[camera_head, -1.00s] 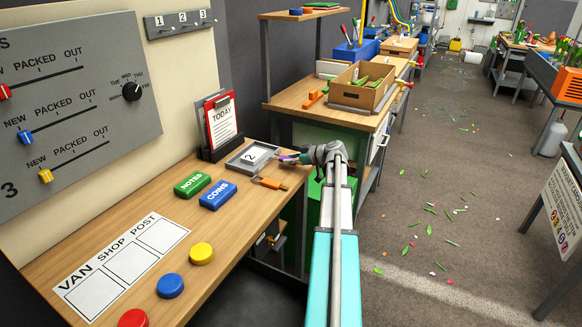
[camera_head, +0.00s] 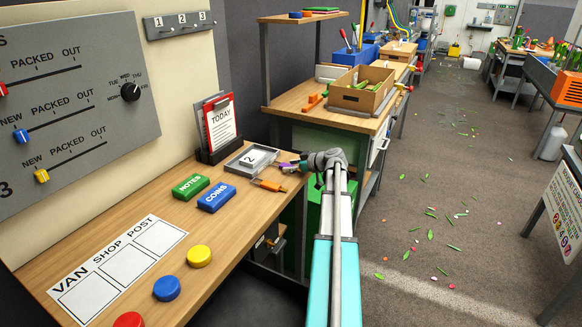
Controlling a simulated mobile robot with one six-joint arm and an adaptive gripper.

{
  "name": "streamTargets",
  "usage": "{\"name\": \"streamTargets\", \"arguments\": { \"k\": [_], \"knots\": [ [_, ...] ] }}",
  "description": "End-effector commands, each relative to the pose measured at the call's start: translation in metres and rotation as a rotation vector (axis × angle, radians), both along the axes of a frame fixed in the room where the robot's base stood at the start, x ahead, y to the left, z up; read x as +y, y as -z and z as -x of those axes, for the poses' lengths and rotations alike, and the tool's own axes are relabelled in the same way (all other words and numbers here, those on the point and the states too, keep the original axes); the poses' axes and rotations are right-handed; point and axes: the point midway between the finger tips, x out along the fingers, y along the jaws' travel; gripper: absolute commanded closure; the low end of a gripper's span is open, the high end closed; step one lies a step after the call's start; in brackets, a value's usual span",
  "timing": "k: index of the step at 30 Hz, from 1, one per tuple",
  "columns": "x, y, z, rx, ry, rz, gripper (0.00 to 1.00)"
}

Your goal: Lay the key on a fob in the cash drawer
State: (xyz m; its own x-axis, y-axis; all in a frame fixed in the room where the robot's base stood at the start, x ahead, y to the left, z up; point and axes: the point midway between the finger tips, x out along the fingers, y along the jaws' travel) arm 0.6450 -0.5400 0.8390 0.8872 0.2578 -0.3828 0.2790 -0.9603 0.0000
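A shallow grey tray (camera_head: 232,164), which may be the cash drawer, sits at the far right end of the wooden counter, with a white piece marked 2 (camera_head: 250,157) in it. My gripper (camera_head: 291,166) is beside the tray's right side, over the counter's edge. A small purple thing (camera_head: 286,166) shows at its fingertips; I cannot tell whether it is held. An orange piece (camera_head: 270,185) with a dark tip lies on the counter just in front of the tray. I cannot make out a key for certain. The fingers are too small and hidden to read.
A green NOTES block (camera_head: 192,185) and a blue COINS block (camera_head: 216,197) lie left of the tray. A clipboard (camera_head: 219,124) stands behind it. Yellow (camera_head: 199,256), blue (camera_head: 167,287) and red (camera_head: 129,320) round buttons are nearer. A bench with a cardboard box (camera_head: 362,92) stands beyond.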

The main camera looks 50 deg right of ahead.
Motion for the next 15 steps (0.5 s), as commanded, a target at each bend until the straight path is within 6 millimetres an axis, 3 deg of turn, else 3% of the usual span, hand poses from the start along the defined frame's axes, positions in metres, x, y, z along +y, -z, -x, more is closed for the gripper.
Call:
{"name": "streamTargets", "arguments": {
  "k": [15],
  "knots": [
    [0.0000,0.0005,-0.0001,0.000,0.000,0.000,0.21]
  ]
}}
